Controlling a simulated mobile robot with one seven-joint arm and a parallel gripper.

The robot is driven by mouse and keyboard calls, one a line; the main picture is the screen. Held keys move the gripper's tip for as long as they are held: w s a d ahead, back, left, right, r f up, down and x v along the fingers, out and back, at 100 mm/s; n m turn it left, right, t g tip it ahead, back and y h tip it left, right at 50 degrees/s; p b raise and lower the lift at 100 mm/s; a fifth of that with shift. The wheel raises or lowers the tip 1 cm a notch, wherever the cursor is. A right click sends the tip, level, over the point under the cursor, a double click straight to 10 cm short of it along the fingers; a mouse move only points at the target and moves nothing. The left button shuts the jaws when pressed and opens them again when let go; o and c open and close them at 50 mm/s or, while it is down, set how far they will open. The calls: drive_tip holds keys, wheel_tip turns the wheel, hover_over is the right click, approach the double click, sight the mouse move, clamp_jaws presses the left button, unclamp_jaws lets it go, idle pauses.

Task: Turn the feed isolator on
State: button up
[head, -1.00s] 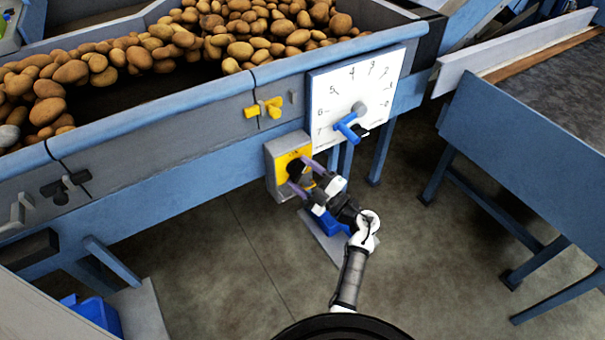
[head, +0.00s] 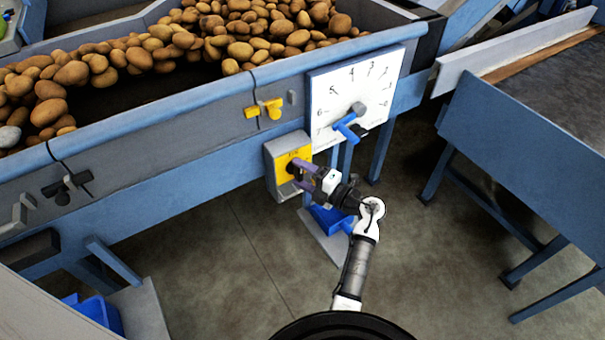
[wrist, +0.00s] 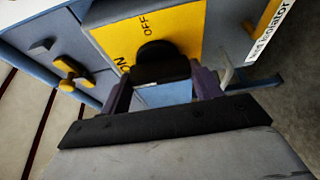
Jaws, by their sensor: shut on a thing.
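The feed isolator (head: 282,183) is a grey box with a yellow face on the blue frame below the dial. In the wrist view its yellow face (wrist: 186,22) carries the words OFF and ON, and a label reading "isolator" shows at the upper right. Its black knob (wrist: 158,60) sits between the purple fingertips of my gripper (wrist: 163,86). In the head view my gripper (head: 298,173) is at the knob and largely hides it. It is shut on the knob. The knob's exact pointing is hard to tell.
A white dial plate (head: 347,88) with a blue handle (head: 350,128) is just above and right of the isolator. A yellow valve handle (head: 263,108) is up and left. A blue bin (head: 330,219) stands below. Potatoes (head: 240,50) fill the hopper above.

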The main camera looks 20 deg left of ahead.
idle(0.4)
drive_tip(key=o, duration=1)
drive_tip(key=shift+d, duration=0.15)
drive_tip(key=b+v, duration=0.3)
drive_tip(key=v, duration=1)
drive_tip(key=shift+s+d, duration=0.2)
drive_tip(key=shift+d, duration=0.05)
drive_tip(key=shift+r, duration=0.1)
